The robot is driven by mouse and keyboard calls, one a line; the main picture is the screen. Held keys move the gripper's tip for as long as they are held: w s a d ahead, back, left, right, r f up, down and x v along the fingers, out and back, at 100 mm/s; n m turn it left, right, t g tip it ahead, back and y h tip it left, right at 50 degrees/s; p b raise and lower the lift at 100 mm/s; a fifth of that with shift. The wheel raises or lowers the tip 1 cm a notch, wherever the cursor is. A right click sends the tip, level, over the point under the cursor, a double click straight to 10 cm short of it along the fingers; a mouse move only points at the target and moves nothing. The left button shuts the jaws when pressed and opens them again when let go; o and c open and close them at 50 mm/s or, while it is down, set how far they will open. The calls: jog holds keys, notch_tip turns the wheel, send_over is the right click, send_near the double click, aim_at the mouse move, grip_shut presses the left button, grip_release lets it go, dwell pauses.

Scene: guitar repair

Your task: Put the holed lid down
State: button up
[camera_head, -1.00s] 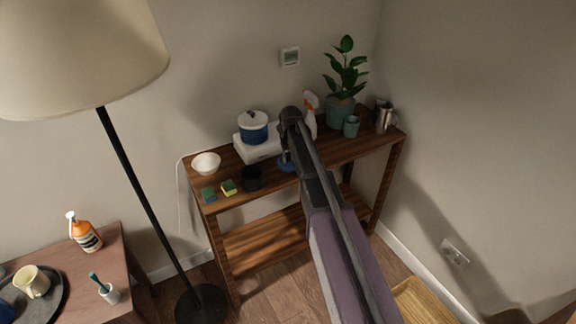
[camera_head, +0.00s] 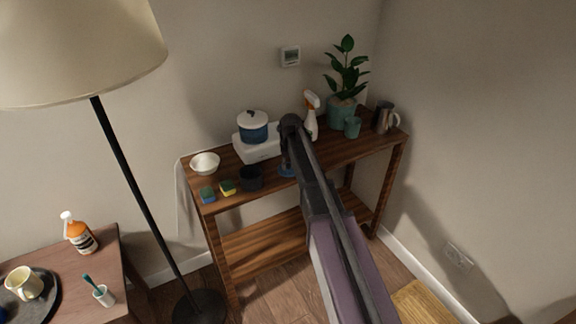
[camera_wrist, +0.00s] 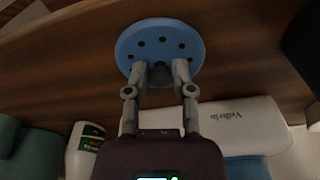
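The holed lid (camera_wrist: 160,47) is a round blue disc with several dark holes and a dark knob in the wrist view. My gripper (camera_wrist: 159,73) has its two fingers on either side of the knob and appears shut on it. In the head view, a small part of the blue lid (camera_head: 287,171) shows beside my arm, over the front of the wooden shelf's top (camera_head: 330,158). My gripper's fingers are mostly hidden there by my arm. I cannot tell whether the lid touches the wood.
A black cup (camera_head: 251,179) stands just left of the lid. Behind are a white appliance (camera_head: 246,150) with a blue pot (camera_head: 253,131), and a spray bottle (camera_head: 311,120). A teal mug (camera_head: 352,127), plant pot and metal jug (camera_head: 383,118) stand right. Bare wood lies right of my arm.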

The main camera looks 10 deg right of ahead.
aim_at(290, 171)
jog(key=shift+o, duration=0.9)
jog(key=shift+r, duration=0.15)
notch_tip(290, 171, up, 12)
jog(key=s+p, duration=0.1)
jog(key=p, duration=1.1)
jog(key=shift+s, duration=0.2)
jog(key=shift+s+d, duration=0.1)
jog(key=shift+s, duration=0.05)
jog(key=s+m+g, duration=0.1)
jog(key=s, duration=2.6)
jog(key=shift+a, duration=0.2)
